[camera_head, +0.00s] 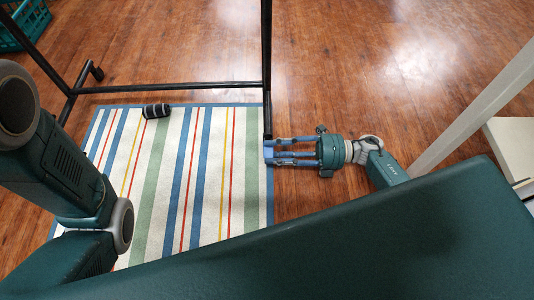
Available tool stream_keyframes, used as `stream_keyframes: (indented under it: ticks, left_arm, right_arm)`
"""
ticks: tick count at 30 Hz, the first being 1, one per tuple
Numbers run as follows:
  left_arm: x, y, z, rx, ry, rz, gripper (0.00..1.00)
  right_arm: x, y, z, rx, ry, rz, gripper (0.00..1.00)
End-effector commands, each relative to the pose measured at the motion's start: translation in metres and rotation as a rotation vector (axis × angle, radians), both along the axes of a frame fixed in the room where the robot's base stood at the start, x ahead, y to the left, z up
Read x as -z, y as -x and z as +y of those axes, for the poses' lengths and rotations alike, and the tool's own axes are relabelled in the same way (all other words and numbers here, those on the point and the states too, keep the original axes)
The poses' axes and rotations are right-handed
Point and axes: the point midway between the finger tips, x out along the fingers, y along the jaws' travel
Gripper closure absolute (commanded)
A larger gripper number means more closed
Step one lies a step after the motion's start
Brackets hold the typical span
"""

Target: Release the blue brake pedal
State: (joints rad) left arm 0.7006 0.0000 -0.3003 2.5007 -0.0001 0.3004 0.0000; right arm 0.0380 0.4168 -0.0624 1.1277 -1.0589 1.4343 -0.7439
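My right gripper (274,151) reaches left, low over the floor, from the right side of the head view. Its fingers lie roughly parallel with a gap between them. The blue brake pedal (268,153) is a small blue piece at the lower end of a black frame leg, by the rug's right edge. The fingertips are right at the pedal; whether they touch or grip it is too small to tell. My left arm comes in at the left, and its gripper is out of view.
A black metal frame (170,86) with a caster (97,73) stands beyond the striped rug (165,200). A dark roll-shaped object (156,111) lies on the rug. A teal basket (27,24) is at top left. A white post (475,110) stands right; wooden floor between is clear.

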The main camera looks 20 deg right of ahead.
Motion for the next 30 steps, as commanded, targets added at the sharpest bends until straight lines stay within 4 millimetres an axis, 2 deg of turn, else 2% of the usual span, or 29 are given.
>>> stream_keyframes:
  ticks: [6, 15, 17, 20, 30]
  left_arm:
    - [0.008, 0.0, 0.0, 0.0, 0.0, 0.0, 0.69]
    - [0.008, 0.0, 0.0, 0.0, -0.001, 0.0, 0.69]
    - [0.008, 0.0, 0.0, 0.0, -0.001, 0.0, 0.69]
    - [0.008, 0.0, 0.0, 0.0, -0.001, 0.0, 0.69]
    - [0.005, 0.0, 0.0, 0.0, -0.001, 0.0, 0.69]
  right_arm:
    - [0.001, -0.005, 0.019, 0.0, 0.0, 0.0, 0.69]
    - [0.0, -0.006, 0.021, -0.001, 0.001, 0.001, 0.69]
    - [0.0, -0.006, 0.021, -0.001, 0.001, 0.001, 0.79]
    - [0.0, -0.006, 0.021, 0.0, 0.001, 0.001, 0.99]
    - [-0.001, -0.006, 0.021, 0.0, -0.004, 0.018, 1.0]
